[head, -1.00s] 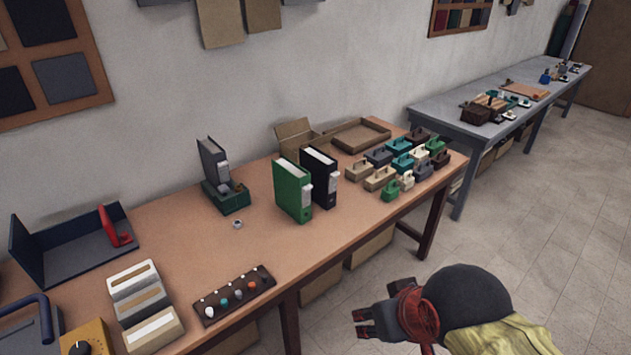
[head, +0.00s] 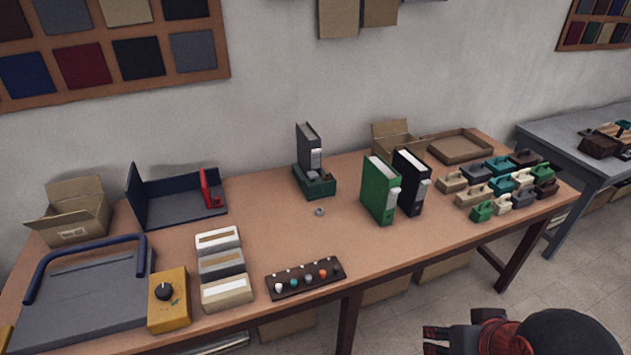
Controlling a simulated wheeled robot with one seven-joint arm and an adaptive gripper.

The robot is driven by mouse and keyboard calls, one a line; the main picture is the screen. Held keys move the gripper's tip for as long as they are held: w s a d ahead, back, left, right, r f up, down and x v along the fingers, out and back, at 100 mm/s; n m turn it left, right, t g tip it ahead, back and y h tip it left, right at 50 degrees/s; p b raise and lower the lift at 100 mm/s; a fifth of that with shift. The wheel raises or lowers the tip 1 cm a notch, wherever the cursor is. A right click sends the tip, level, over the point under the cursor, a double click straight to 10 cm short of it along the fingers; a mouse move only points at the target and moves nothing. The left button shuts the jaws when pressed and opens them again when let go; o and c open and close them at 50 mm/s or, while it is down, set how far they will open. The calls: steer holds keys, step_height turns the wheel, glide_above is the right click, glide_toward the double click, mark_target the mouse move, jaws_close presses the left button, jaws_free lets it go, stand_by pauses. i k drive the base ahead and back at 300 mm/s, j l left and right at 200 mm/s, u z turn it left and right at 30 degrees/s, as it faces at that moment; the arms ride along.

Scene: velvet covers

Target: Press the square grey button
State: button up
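A dark strip panel (head: 290,288) lies near the front edge of the brown table. The caps are too small for me to tell which are square. My gripper (head: 432,341) is at the bottom edge, in front of the table and to the right of the panel, clear of it. Its dark fingers look apart and empty, partly cut off by the frame.
A yellow box with a black knob (head: 169,305), stacked card boxes (head: 222,264) and a blue-handled grey board (head: 85,290) stand left of the panel. A small round grey piece (head: 319,211) lies behind it. Green (head: 378,190) and black binders stand right. The tabletop (head: 400,245) right of the panel is clear.

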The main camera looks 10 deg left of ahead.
mark_target(313, 175)
steer(key=i+j+z, duration=0.1)
steer(key=i+j, duration=0.3)
steer(key=j, duration=0.25)
steer(key=i+j+z, duration=0.15)
steer(key=j, duration=0.2)
